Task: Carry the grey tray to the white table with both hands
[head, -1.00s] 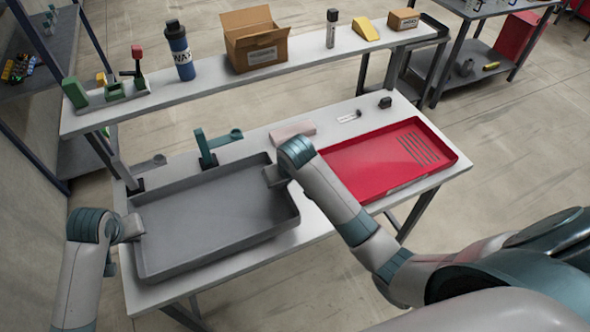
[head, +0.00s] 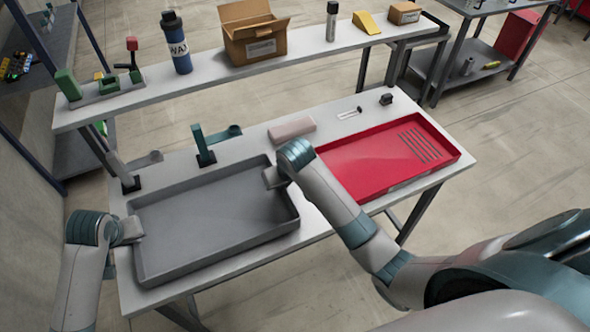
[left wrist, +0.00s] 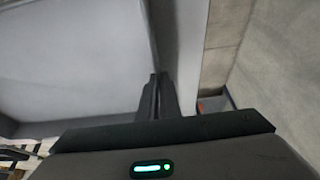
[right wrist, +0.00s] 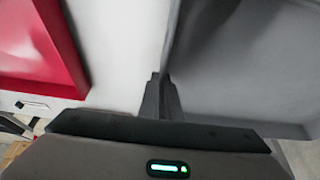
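The grey tray (head: 215,205) is empty and roughly level over the left part of a white-topped table (head: 255,135). My left gripper (head: 138,228) is at its left wall and my right gripper (head: 268,177) at its right wall. In the left wrist view my fingers (left wrist: 155,92) close on the wall of the tray (left wrist: 80,45). In the right wrist view my fingers (right wrist: 160,92) close on the opposite wall of the tray (right wrist: 250,70). I cannot tell whether the tray's underside touches the table.
A red tray (head: 375,170) lies right of the grey tray. Behind are green stands (head: 203,148), a pink block (head: 292,130) and a small black item (head: 386,99). A raised shelf (head: 300,62) holds a blue bottle (head: 176,45) and an open box (head: 252,40).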

